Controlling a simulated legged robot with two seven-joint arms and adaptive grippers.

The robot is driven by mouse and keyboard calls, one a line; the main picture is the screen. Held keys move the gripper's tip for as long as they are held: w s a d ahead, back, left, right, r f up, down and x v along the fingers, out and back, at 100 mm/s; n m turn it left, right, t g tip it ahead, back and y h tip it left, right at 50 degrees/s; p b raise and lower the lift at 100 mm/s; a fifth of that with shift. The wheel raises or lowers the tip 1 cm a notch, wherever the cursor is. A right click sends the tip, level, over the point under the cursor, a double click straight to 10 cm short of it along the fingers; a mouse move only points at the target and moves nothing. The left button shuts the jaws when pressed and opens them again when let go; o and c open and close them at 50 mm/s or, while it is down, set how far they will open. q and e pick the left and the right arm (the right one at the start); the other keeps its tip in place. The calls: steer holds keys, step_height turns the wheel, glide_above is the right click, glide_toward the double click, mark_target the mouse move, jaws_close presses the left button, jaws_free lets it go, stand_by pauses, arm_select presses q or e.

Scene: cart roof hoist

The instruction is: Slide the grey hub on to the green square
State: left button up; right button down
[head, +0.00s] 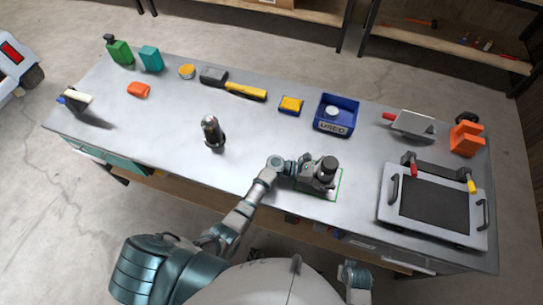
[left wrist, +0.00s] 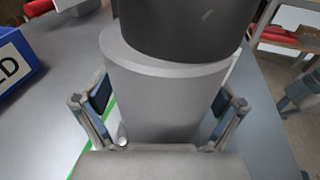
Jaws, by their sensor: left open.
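The grey hub (head: 327,166) stands upright near the front edge of the workbench, with a dark cap on top. In the left wrist view the grey hub (left wrist: 160,95) fills the middle. The green square (head: 339,184) is a thin green outline around the hub's base; the hub appears to stand within it, but its far side is hidden. A green line (left wrist: 98,143) also shows left of the hub in the left wrist view. My left gripper (head: 314,181) is open, with one finger on each side of the hub. I cannot tell whether they touch it.
A dark bottle-like object (head: 212,132) stands on the bench left of my arm. A blue labelled bin (head: 337,127) stands behind the hub. A grey framed panel with handles (head: 434,204) lies to the right. Several small tools line the back edge.

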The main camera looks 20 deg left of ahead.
arm_select(q)
steer(key=p+v, duration=0.1)
steer(key=v, duration=0.2)
steer(key=r+p+v, duration=0.1)
steer(key=p+v, duration=0.1)
steer(key=v, duration=0.2)
steer(key=shift+a+r+p, duration=0.15)
steer(key=shift+r+p, duration=0.05)
steer(key=shift+p, duration=0.1)
steer(key=shift+a, duration=0.1)
steer(key=shift+o, duration=0.5)
steer(key=shift+f, duration=0.1)
